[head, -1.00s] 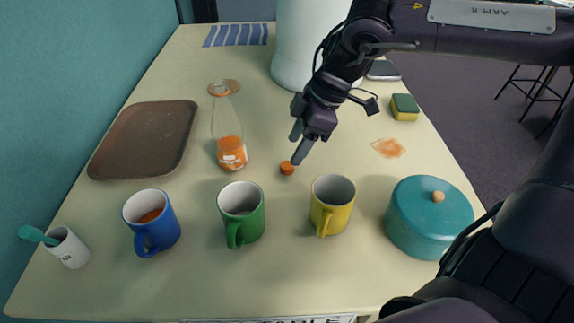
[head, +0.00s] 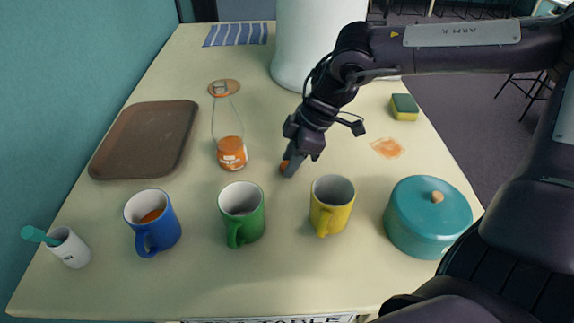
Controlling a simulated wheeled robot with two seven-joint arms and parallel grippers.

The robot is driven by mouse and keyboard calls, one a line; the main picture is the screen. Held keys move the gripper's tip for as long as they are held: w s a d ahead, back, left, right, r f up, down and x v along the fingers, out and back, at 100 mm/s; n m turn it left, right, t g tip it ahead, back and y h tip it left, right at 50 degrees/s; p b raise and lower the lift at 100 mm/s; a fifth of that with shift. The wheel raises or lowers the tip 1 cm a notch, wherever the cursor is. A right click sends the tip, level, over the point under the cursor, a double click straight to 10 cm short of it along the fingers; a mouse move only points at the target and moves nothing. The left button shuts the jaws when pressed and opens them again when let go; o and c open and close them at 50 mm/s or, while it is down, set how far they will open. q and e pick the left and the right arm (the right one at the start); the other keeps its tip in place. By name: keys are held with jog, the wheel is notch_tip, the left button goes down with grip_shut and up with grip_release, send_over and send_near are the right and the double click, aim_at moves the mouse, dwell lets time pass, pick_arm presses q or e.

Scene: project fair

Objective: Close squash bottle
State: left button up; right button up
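The squash bottle (head: 231,152) stands upright in the middle of the table, clear glass with orange liquid low inside and an orange label; I see no cap on its neck. A small orange cap (head: 284,166) lies on the table to the right of the bottle. My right gripper (head: 289,168) points down at the cap, its fingers at table height beside or around it. A finger hides part of the cap, and I cannot tell whether the fingers touch it or how wide they are. My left gripper is not in view.
Blue (head: 152,226), green (head: 242,217) and yellow (head: 331,208) mugs stand in front, with a teal pot (head: 428,222) at right. A brown tray (head: 143,141) lies left.

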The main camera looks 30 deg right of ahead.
jog(key=c, duration=0.5)
jog(key=shift+c, duration=0.2)
notch_tip(320, 180, up, 28)
jog(key=shift+p, duration=0.45)
